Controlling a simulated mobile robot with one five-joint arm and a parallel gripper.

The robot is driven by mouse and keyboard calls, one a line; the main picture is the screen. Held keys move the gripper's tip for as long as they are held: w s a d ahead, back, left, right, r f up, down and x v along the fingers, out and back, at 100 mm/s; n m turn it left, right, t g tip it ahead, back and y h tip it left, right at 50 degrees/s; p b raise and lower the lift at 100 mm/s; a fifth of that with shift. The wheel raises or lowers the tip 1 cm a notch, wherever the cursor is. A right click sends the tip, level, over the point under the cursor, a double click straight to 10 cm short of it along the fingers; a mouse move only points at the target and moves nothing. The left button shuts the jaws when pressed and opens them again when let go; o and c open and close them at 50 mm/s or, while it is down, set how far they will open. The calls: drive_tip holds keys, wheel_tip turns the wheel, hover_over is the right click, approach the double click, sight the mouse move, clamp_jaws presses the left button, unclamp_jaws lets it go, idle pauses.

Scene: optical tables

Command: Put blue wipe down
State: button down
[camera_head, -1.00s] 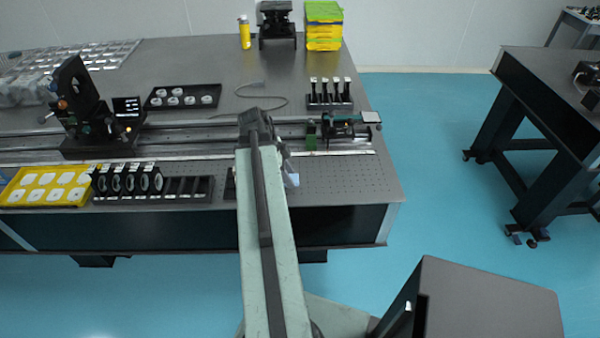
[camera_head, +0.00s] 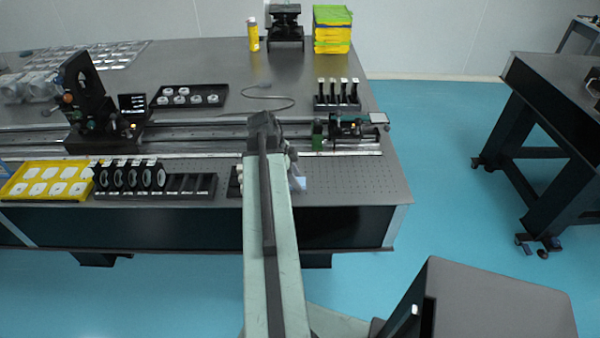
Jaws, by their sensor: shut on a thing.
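The blue wipe (camera_head: 299,183) shows as a small pale blue patch just right of my arm, in front of the perforated tabletop near its front edge. My gripper (camera_head: 294,168) is mostly hidden behind my arm; only a small part of it shows above the wipe. It is shut on the wipe. I cannot tell whether the wipe touches the table (camera_head: 350,180).
A rail with a small optical mount (camera_head: 352,127) crosses the table behind the wipe. A black slotted rack (camera_head: 190,186) and a yellow tray (camera_head: 48,181) lie to the left. The perforated surface right of the wipe is clear. Another table (camera_head: 560,100) stands at right.

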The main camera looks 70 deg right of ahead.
drive_tip(key=shift+a+f+b, duration=0.25)
drive_tip(key=shift+f+b, duration=0.05)
drive_tip(key=shift+f, duration=0.15)
drive_tip(key=c, duration=0.9)
unclamp_jaws()
drive_tip(key=shift+s+a, duration=0.1)
drive_tip(key=shift+a, duration=0.05)
drive_tip(key=shift+r, duration=0.25)
drive_tip(key=p+v, duration=0.8)
drive_tip(key=d+p+v, duration=0.1)
drive_tip(key=p+v, duration=0.3)
drive_tip(key=shift+r, duration=0.3)
